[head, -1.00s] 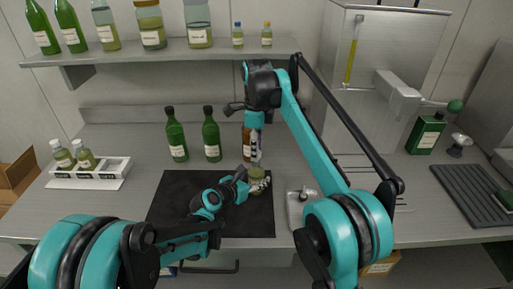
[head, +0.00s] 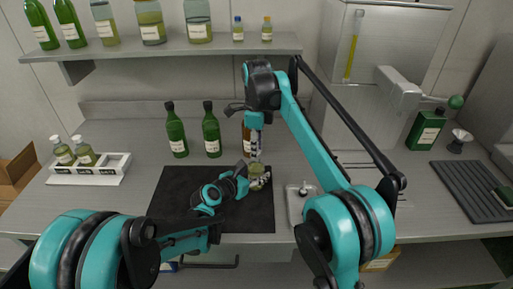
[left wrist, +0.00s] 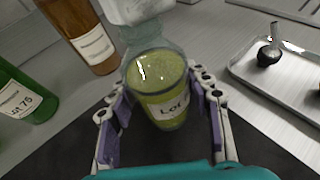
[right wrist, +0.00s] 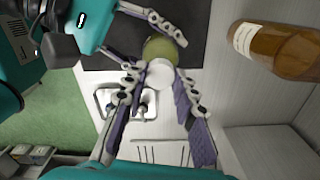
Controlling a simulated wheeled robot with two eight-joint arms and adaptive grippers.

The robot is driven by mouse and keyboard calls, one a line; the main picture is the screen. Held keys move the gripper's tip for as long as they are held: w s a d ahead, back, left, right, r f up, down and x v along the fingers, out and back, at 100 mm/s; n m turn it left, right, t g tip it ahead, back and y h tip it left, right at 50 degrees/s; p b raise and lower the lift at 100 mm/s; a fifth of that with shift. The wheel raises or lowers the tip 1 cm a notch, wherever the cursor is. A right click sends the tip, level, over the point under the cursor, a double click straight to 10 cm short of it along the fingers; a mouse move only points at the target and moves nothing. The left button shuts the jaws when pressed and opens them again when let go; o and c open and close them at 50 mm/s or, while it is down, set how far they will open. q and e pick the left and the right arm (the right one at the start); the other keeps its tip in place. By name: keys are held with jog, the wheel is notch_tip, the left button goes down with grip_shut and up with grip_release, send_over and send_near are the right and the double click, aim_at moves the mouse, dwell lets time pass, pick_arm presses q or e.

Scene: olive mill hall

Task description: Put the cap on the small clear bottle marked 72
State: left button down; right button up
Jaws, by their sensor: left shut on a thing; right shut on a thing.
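A small clear bottle (left wrist: 160,88) with yellow-green liquid is upright between the fingers of my left gripper (left wrist: 165,125). Its label shows "LOT"; the rest is hidden. In the head view, my left gripper (head: 260,181) holds the bottle (head: 254,169) above the dark mat, below my right gripper (head: 256,150). In the right wrist view, my right gripper (right wrist: 158,85) is shut on a white cap (right wrist: 159,74), in line with the bottle (right wrist: 163,47). The cap (left wrist: 140,9) is at the bottle's top in the left wrist view. I cannot tell whether they touch.
A dark mat (head: 175,205) lies beneath. Two green bottles (head: 177,135) and a brown bottle (head: 247,140) stand behind. A metal tray (head: 297,208) lies to the right, a white rack (head: 112,172) with two bottles to the left. A shelf (head: 160,50) hangs above.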

jog(key=shift+f, duration=0.35)
jog(key=m, duration=0.4)
jog(key=shift+m, duration=0.3)
jog(key=m, duration=0.5)
jog(key=shift+m, duration=0.3)
jog(key=o, duration=0.7)
